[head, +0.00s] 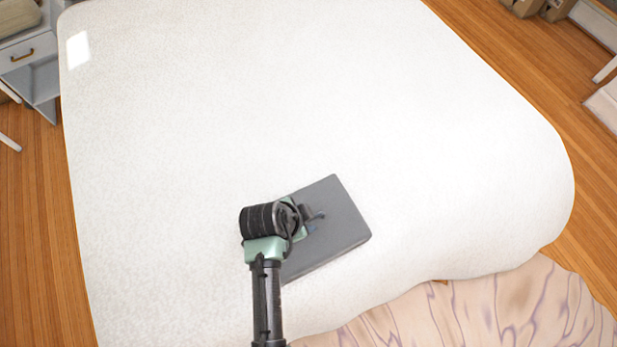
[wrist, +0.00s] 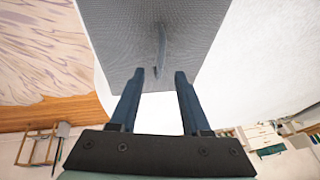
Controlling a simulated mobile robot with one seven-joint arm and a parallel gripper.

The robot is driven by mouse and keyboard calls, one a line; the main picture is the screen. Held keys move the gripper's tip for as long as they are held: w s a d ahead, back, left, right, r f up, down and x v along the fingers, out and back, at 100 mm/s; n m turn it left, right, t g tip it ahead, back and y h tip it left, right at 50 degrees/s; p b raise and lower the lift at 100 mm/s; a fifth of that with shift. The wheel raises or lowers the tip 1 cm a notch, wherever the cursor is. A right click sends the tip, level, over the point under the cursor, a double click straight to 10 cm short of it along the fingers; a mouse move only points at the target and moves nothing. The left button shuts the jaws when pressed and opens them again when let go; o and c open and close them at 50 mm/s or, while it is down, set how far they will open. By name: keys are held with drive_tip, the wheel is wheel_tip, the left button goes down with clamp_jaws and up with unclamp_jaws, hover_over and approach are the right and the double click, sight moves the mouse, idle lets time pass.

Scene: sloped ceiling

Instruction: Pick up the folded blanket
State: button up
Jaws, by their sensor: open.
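The folded blanket (head: 342,222) appears as a flat dark grey rectangle lying on the white bed (head: 300,100), near its front edge. In the wrist view the grey, finely textured blanket (wrist: 205,35) fills the top middle. A thin upright grey ridge (wrist: 161,48) rises from its face and lines up with the gap between my fingers. My gripper (wrist: 159,75) is open, with two dark blue fingers apart and nothing clearly held. In the head view my arm hides the blanket's left part, and my gripper (head: 317,216) is over it.
A patterned pinkish rug (head: 480,310) lies at the bed's front right, on wooden floor (head: 25,220). A grey nightstand with a drawer (head: 25,55) stands at the far left. Boxes (head: 525,8) are at the top right. The bed around the blanket is clear.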

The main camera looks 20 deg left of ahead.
drive_tip(key=shift+x, duration=1.6)
drive_tip(key=shift+s, duration=0.1)
clamp_jaws()
